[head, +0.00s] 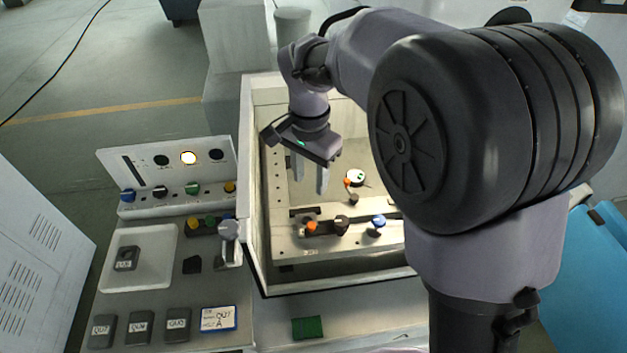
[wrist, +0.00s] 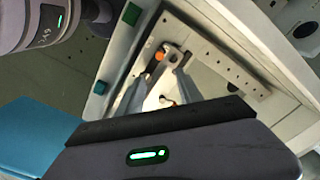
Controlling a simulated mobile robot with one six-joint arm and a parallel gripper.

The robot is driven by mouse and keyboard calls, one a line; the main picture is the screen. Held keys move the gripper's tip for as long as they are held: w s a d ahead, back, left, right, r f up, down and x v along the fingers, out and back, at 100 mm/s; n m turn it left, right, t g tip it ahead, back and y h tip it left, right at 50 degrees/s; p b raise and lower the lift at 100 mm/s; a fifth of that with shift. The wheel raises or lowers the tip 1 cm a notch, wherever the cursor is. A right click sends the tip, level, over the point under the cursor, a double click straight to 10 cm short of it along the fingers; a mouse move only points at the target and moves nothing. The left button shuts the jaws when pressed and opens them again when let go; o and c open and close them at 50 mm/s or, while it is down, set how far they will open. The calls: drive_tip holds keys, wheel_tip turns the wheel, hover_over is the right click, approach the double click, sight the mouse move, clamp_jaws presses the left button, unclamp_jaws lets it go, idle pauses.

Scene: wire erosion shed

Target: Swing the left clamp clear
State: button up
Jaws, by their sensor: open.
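In the head view, an orange-knobbed clamp (head: 311,228) with a dark bar sits at the left on the work table's near rail, inside the open tank. It appears to be the left clamp. A dark knob (head: 341,222) is at the bar's right end. My gripper (head: 309,187) hangs over the table, behind and above this clamp, fingers pointing down, open and empty. In the wrist view, my open gripper (wrist: 164,75) shows an orange knob (wrist: 160,55) with a dark grey arm (wrist: 174,58) beyond its fingertips. Contact cannot be told.
A blue knob (head: 378,221) is right of the clamp. A white disc (head: 356,176) with a small red-tipped part is farther back. The tank's pale wall (head: 252,200) rises at the left. A control panel (head: 180,172) and grey blocks (head: 177,325) stand outside it.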

sight(311, 224)
wheel_tip(311, 224, down, 16)
drive_tip(key=b, duration=0.3)
drive_tip(key=shift+f, duration=0.25)
drive_tip(key=shift+c, duration=0.4)
clamp_jaws()
idle(0.7)
